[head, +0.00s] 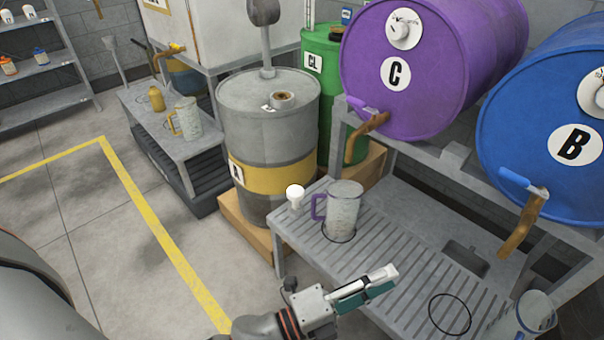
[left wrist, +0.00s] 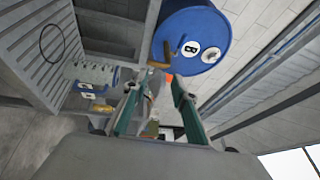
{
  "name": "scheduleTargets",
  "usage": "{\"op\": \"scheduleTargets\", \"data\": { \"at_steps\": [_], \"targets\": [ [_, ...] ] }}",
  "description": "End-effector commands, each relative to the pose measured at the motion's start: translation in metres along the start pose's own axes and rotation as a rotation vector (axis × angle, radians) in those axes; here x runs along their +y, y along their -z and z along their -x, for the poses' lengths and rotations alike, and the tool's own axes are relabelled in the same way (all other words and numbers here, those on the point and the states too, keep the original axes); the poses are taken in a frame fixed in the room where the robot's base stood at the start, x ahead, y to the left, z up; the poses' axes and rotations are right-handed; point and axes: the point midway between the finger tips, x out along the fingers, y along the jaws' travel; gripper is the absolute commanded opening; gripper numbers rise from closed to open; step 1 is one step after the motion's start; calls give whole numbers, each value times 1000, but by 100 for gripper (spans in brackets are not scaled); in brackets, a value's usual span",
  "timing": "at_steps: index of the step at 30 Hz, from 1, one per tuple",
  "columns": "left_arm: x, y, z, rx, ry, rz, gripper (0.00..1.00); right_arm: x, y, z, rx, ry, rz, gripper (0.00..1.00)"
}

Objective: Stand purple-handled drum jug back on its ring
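The purple-handled drum jug (head: 345,205) stands upright on the slatted bench in the head view. Its purple handle (head: 318,207) points left. A dark ring (head: 339,240) shows around its base, and the jug appears to stand within it. My left gripper (head: 384,278) is in front of and to the right of the jug, apart from it. In the left wrist view its two fingers (left wrist: 158,82) are spread with nothing held between them. The jug cannot be made out in that view. My right gripper is not in view.
An empty ring (head: 450,314) lies on the slatted bench (head: 385,255). A jug with blue on it (head: 532,312) is at the lower right. A white cup-like piece (head: 295,194) is left of the purple handle. Purple drum C (head: 440,50) and blue drum B (head: 535,105) overhang the bench.

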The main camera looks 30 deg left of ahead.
Motion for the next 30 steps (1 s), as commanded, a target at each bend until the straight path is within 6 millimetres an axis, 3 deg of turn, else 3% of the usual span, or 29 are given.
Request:
{"op": "scheduleTargets", "data": {
  "at_steps": [3,6,12,15,19,26,30],
  "targets": [
    [41,-39,55,-253,-105,424,27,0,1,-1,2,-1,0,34],
    [78,-58,110,-459,-172,750,27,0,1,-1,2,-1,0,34],
    [131,-61,208,-781,-244,1205,27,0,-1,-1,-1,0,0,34],
    [142,-57,233,-864,-254,1317,27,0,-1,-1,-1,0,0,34],
    [147,-54,245,-902,-259,1368,27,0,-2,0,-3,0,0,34],
    [147,-54,244,-900,-259,1368,27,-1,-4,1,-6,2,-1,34],
    [133,-58,238,-887,-240,1363,27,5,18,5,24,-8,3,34]
  ]
}}
